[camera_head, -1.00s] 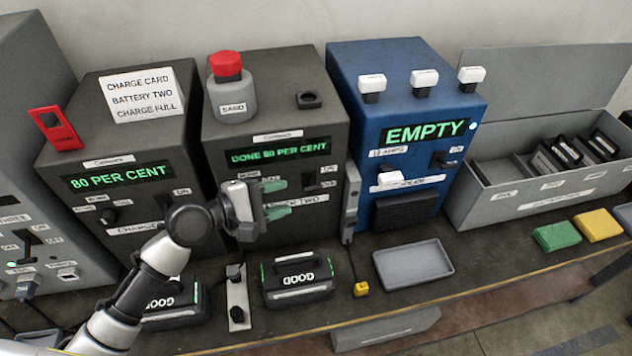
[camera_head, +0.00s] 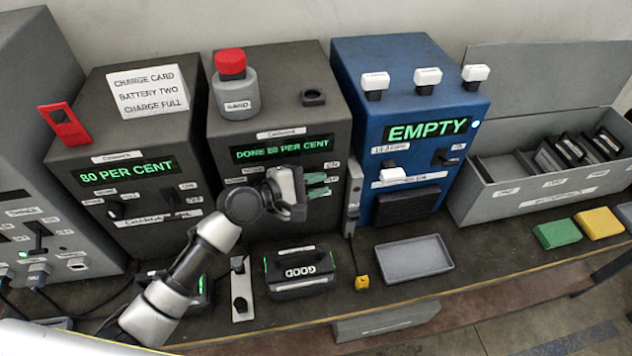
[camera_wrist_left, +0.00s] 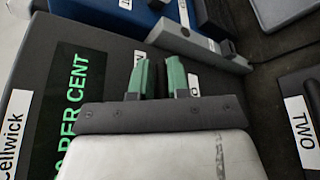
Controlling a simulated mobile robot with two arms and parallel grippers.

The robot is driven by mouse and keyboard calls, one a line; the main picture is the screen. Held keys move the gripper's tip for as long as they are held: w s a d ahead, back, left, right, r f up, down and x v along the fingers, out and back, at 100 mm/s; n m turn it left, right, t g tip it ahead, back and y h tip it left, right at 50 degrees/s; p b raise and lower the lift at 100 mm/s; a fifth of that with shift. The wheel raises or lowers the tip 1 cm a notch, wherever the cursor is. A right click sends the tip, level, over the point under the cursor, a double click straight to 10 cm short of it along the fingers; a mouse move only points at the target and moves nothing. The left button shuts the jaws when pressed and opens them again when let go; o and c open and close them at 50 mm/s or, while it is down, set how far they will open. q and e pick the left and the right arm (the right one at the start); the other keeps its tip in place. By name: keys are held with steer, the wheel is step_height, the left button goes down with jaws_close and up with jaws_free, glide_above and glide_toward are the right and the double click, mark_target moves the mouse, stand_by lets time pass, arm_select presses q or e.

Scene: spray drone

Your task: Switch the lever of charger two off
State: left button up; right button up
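Charger two (camera_head: 262,110) is the middle dark box, and its green display reads "DONE 80 PER CENT". Its lever is largely hidden behind my left gripper in the head view, near the ON label, so its position is unclear. My left gripper (camera_head: 318,185) is at the lower right of charger two's front face, with its green fingertips pointing right. In the left wrist view, the two green fingers (camera_wrist_left: 160,78) stand apart at the panel, with a dark narrow part between them that may be the lever. I cannot tell whether they touch it. My right gripper is not in view.
Left of it stands another charger (camera_head: 125,150) reading "80 PER CENT". A grey upright piece (camera_head: 353,195) stands close to the right of my gripper, before the blue EMPTY unit (camera_head: 400,105).

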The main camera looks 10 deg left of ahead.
arm_select(q)
jaws_close()
steer(key=shift+f, duration=0.15)
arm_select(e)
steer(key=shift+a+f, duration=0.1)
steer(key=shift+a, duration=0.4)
arm_select(q)
steer(key=shift+s+f+b, duration=0.1)
steer(key=shift+b, duration=0.25)
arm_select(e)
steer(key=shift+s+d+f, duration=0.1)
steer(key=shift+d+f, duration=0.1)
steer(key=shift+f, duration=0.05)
